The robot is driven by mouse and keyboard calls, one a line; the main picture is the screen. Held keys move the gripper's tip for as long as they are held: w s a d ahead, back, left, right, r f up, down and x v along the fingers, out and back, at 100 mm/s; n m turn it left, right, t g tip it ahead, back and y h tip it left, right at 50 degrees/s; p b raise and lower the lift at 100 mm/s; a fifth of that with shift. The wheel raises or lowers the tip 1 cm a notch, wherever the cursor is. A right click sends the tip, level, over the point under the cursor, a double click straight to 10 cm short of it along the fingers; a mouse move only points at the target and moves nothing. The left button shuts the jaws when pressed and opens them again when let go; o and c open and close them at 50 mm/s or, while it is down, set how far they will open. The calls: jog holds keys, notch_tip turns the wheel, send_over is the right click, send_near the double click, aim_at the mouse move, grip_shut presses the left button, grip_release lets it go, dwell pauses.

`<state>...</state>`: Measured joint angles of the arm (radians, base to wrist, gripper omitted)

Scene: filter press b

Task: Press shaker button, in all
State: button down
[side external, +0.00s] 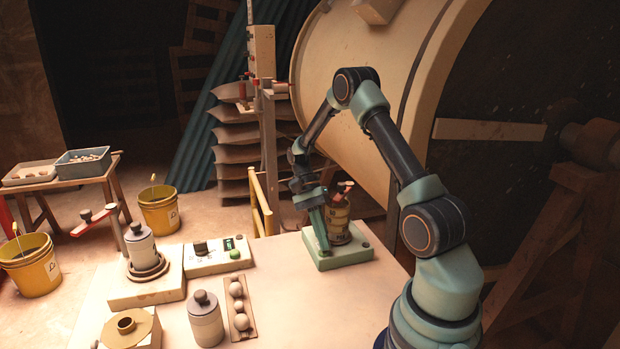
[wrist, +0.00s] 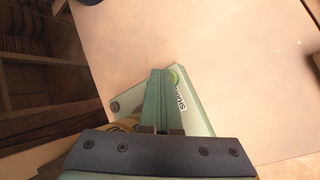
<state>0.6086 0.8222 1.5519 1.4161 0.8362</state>
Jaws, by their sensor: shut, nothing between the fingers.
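The shaker is a pale green box (side external: 340,257) on the near table's far right part. It also shows in the wrist view (wrist: 192,112), with a partly covered "SHA…" label. A yellow jar with dark markings (side external: 340,226) stands on the box, just right of my gripper. My gripper (side external: 325,249) is shut and empty, pointing down at the box's left part.
A white panel (side external: 205,262) with a display and another green button (side external: 235,254) lies left of the shaker. Grey bottles (side external: 206,320), a rack of pale balls (side external: 239,305) and a tan block (side external: 130,330) stand nearer. Bare tabletop lies in front of the shaker.

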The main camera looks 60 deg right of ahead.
jog(key=shift+r, duration=0.9)
jog(key=shift+r, duration=0.15)
jog(key=shift+r, duration=2.35)
jog(key=a+r+n+t+h, duration=0.2)
jog(key=a+r+n+t, duration=0.3)
jog(key=a+n, duration=0.3)
jog(key=a+r+n+t+h, duration=0.2)
jog(key=a+r+n+t, duration=0.4)
jog(key=a, duration=0.5)
notch_tip(320, 180, up, 2)
jog(key=n, duration=0.2)
jog(key=shift+w+a+n+t, duration=0.2)
jog(key=shift+a+n+t, duration=0.1)
